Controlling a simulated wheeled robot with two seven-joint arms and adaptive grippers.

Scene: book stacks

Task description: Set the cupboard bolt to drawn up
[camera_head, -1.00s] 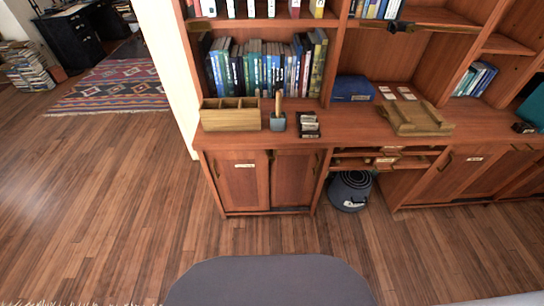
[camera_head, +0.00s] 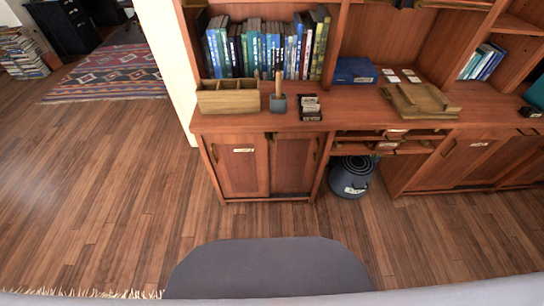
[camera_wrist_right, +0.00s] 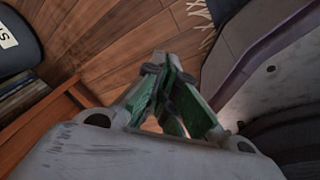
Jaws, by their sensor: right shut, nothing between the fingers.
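The cupboard with a left door (camera_head: 240,168) and a right door (camera_head: 293,168) stands under the counter in the head view. Both doors look closed. A small dark fitting (camera_head: 270,136) sits at the top where the doors meet; it may be the bolt, but it is too small to tell its position. My right gripper (camera_wrist_right: 168,100) shows only in the right wrist view, its green-padded fingers shut and empty. It points towards the wooden floor, apart from the cupboard. My left gripper is in neither view.
A wooden organiser (camera_head: 229,97), a brush in a holder (camera_head: 278,100) and a dark card box (camera_head: 310,107) stand on the counter (camera_head: 350,118).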

